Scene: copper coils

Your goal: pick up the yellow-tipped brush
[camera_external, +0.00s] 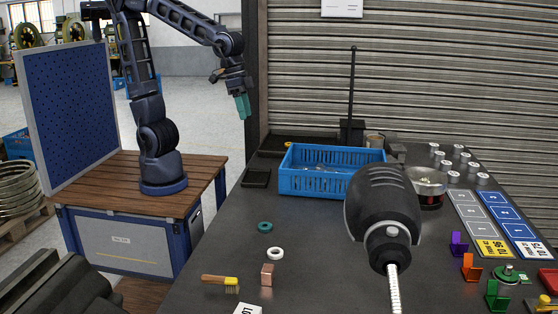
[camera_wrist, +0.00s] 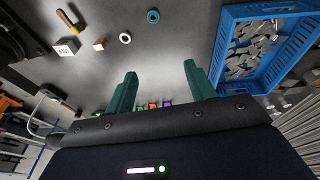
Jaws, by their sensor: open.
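The yellow-tipped brush (camera_external: 219,281) lies on the dark table near its front left in the external view. It has a brown wooden handle, a yellow band and bristles at its right end. It also shows at the upper left of the wrist view (camera_wrist: 68,20). My gripper (camera_external: 243,106) has teal fingers and is raised in the air near the table's back left corner, well away from the brush. In the wrist view the fingers (camera_wrist: 161,72) are spread apart with nothing between them.
Near the brush are a copper block (camera_external: 267,274), a white marked block (camera_external: 247,309), a white ring (camera_external: 275,253) and a green ring (camera_external: 265,227). A blue crate (camera_external: 330,183) stands farther back. A black device (camera_external: 384,200) rises in the foreground. Coloured holders (camera_external: 471,268) line the right.

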